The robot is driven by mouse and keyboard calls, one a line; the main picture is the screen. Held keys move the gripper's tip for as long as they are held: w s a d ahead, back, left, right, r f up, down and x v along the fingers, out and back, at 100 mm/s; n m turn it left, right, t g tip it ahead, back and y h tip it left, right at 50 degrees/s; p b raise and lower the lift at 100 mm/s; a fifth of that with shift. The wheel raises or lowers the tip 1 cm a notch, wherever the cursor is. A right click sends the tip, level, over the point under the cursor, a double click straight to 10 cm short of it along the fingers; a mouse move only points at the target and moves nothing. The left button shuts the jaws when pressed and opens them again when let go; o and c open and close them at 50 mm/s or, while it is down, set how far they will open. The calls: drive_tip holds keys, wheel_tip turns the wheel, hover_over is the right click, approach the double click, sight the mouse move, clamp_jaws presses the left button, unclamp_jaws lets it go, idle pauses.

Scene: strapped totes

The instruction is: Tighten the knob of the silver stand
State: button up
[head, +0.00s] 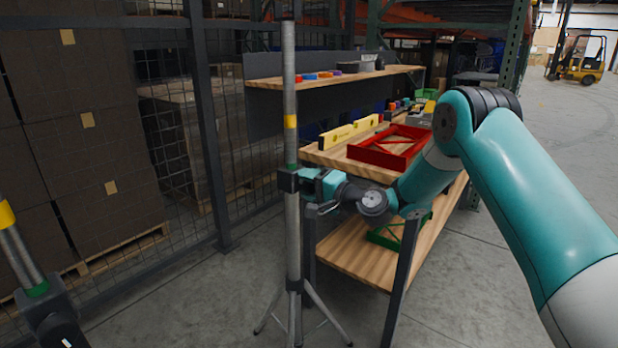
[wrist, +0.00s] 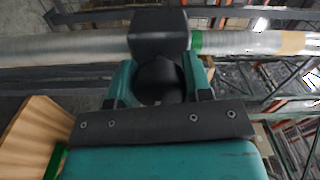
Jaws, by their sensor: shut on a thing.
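The silver stand (head: 291,225) is upright in the head view, with a tripod base, a dark clamp block (head: 288,181), and green and yellow bands on its pole. In the wrist view its pole (wrist: 60,48) runs across the top, through the dark block (wrist: 158,30). My gripper (head: 308,182) reaches the clamp block from the right. In the wrist view my gripper (wrist: 160,85) is shut on the black knob (wrist: 160,80), with a teal finger on each side. The knob's far side is hidden by the fingers.
A wooden workbench (head: 345,262) stands right behind the stand, holding a red frame (head: 388,148) and a yellow level (head: 348,131). Another stand (head: 28,270) with a dark clamp is at the far left. Mesh fencing and stacked boxes (head: 70,120) lie behind. Floor is clear at right.

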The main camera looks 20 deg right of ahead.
drive_tip(key=m+p, duration=0.5)
drive_tip(key=m, duration=0.2)
drive_tip(key=shift+r, duration=0.1)
drive_tip(key=m+p, duration=0.3)
drive_tip(key=m, duration=0.3)
drive_tip(key=shift+f, duration=0.2)
idle(0.4)
drive_tip(key=o, duration=0.9)
drive_tip(key=shift+d, duration=0.1)
drive_tip(key=shift+b+v, duration=8.7)
drive_tip(key=shift+b, duration=0.2)
